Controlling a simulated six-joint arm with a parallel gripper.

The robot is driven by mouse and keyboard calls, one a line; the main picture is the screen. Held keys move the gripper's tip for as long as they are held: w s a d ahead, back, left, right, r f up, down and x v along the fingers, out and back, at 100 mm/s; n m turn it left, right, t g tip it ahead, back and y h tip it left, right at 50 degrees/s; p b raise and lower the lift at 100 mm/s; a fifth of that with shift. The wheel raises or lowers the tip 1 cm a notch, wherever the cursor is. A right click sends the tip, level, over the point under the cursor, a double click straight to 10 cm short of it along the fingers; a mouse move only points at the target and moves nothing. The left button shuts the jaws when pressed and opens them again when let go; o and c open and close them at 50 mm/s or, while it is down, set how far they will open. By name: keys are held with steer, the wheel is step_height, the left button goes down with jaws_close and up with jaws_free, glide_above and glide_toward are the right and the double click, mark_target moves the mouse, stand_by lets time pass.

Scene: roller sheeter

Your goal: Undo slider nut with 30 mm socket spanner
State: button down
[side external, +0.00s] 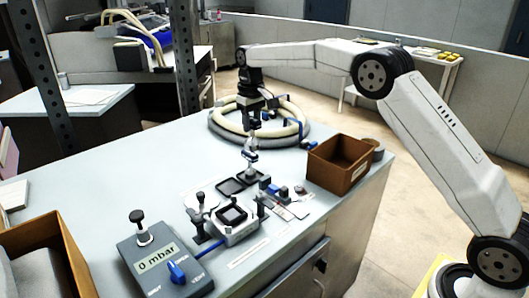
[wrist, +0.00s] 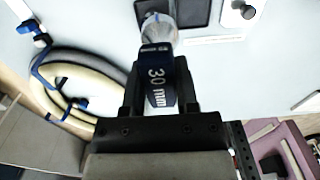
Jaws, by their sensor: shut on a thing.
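My gripper (side external: 252,122) points down over the bench and is shut on the 30 mm socket spanner (side external: 250,158). In the wrist view, the spanner's dark blue body (wrist: 157,75), marked "30 mm", sits between the jaws of my gripper (wrist: 160,92). Its silver socket end extends beyond the jaws toward the top of the picture. In the side view, the spanner hangs roughly upright just above a dark flat tray (side external: 231,187); I cannot tell whether it touches. I cannot pick out the slider nut with certainty. A small fixture with a dark square window (side external: 232,214) and posts stands nearer the camera.
A grey box reading "0 mbar" (side external: 158,257) with a blue lever stands at the front. A brown open bin (side external: 340,165) is right of the spanner, near the bench edge. A coiled hose (side external: 291,124) lies behind. Another brown box (side external: 42,235) is at left.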

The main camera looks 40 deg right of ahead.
steer(key=s+d, duration=0.8)
steer(key=s, duration=0.4)
steer(key=shift+w+f, duration=0.2)
steer(key=shift+f, duration=2.65)
steer(key=shift+f, duration=0.1)
steer(key=shift+f, duration=2.1)
steer(key=shift+f, duration=1.45)
steer(key=shift+n, duration=0.3)
